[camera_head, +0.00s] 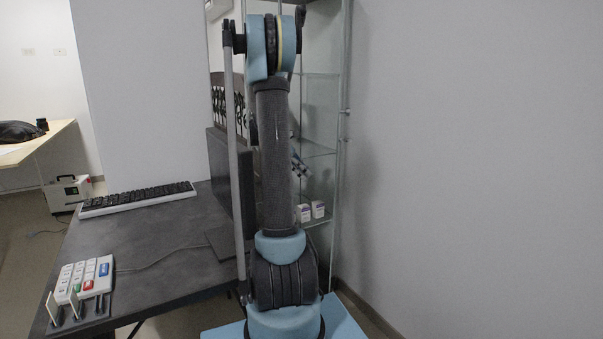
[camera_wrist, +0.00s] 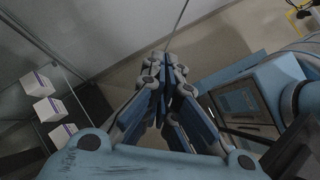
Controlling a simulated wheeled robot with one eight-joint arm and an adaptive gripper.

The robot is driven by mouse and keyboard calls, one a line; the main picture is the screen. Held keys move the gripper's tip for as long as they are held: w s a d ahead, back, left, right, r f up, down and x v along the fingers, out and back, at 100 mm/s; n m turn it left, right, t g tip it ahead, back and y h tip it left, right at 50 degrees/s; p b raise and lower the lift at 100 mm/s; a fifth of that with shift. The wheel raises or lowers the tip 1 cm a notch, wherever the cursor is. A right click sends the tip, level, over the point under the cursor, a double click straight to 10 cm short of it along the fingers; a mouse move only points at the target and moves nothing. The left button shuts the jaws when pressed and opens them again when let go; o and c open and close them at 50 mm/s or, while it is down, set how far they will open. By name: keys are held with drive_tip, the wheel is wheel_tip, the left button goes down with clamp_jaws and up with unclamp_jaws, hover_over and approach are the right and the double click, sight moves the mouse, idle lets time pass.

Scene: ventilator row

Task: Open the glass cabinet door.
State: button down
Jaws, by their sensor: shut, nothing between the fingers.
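The glass cabinet (camera_head: 320,110) stands behind my arm in the head view, against the right wall. It has a metal frame, glass shelves and small white boxes (camera_head: 305,212) low inside. My arm hides much of its front, and I cannot tell how far its door stands open. My gripper (camera_head: 300,165) shows partly beside my arm, in front of the shelves. In the wrist view my gripper (camera_wrist: 165,62) is shut with its fingers together and nothing between them. White boxes (camera_wrist: 48,108) on the cabinet shelves are to its left. A thin dark line runs up from its fingertips.
A dark desk (camera_head: 150,235) stands left of my arm, with a keyboard (camera_head: 138,198), a monitor (camera_head: 222,180) and a keypad (camera_head: 85,278) on it. A plain wall (camera_head: 470,150) closes the right side. The wrist view shows bare floor (camera_wrist: 225,50) beyond the fingers.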

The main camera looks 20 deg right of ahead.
drive_tip(key=s+d+f, duration=0.4)
drive_tip(key=s+d, duration=0.1)
drive_tip(key=d, duration=0.1)
drive_tip(key=shift+d+f, duration=0.2)
drive_tip(key=shift+d, duration=0.2)
drive_tip(key=shift+s, duration=0.1)
